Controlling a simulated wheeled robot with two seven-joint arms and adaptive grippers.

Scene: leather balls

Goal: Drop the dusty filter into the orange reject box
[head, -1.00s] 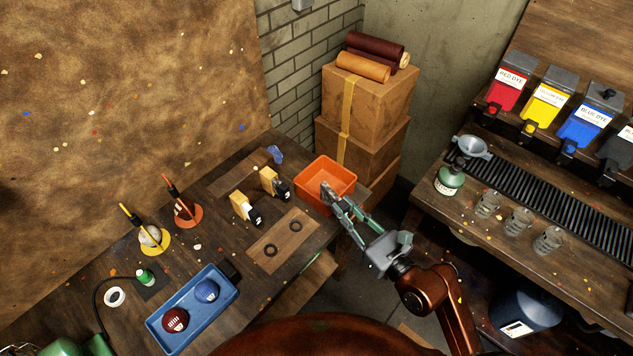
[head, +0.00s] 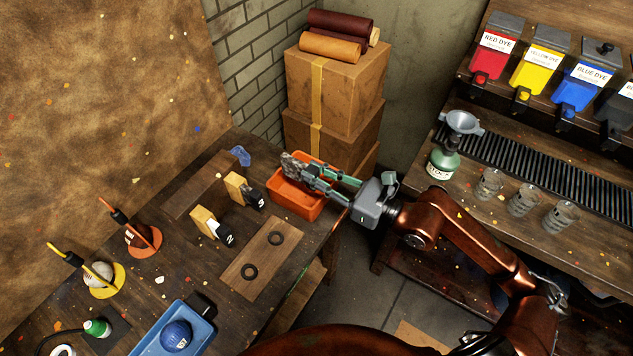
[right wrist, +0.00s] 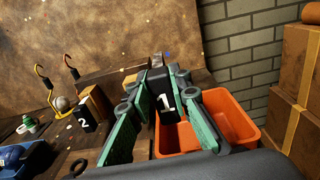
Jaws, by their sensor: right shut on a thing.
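My right gripper (head: 300,168) is shut on a grey, speckled piece, apparently the dusty filter (head: 292,162). It holds the piece over the back-left part of the orange reject box (head: 300,207). In the right wrist view the green fingers close at their tips around a dark piece (right wrist: 156,60), and the orange box (right wrist: 240,122) is below and to the right. Whether the piece touches the rim I cannot tell. My left gripper is not in view.
Two wooden stands with black fronts, one marked 2 (head: 206,224), stand left of the box. A wooden plate (head: 240,275) with two dark rings lies in front. Stacked cardboard boxes (head: 335,90) rise behind. A blue tray (head: 195,312) is at lower left.

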